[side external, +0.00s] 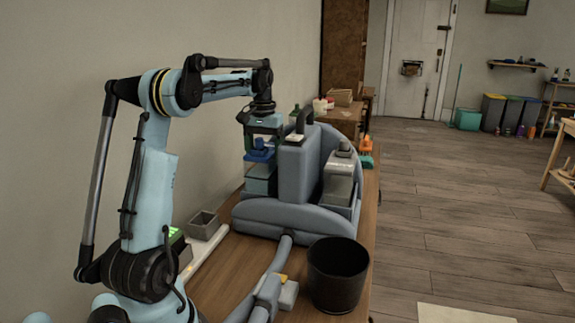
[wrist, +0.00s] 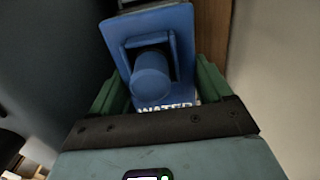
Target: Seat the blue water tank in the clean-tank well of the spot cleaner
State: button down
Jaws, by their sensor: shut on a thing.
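The blue water tank (side external: 259,156) has a blue top and a clear bluish lower body. It is upright at the left side of the grey-blue spot cleaner (side external: 293,180), above its base. My gripper (side external: 262,139) points down and its green fingers are shut on the tank's top. In the wrist view the tank (wrist: 152,76) shows its round blue cap and a partly hidden "WATER" label, with the fingers of my gripper (wrist: 157,88) on either side. The clean-tank well is hidden, so I cannot tell whether the tank's bottom touches it.
A clear grey tank (side external: 338,180) stands on the cleaner's right side. A black bin (side external: 338,275) and the cleaner's hose (side external: 268,285) are in front on the wooden table (side external: 222,270). A small grey box (side external: 202,225) lies to the left. The wall is close behind.

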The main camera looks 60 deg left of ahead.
jog(key=shift+f, duration=0.1)
grip_release()
notch_tip(320, 180, up, 12)
dwell(0.9)
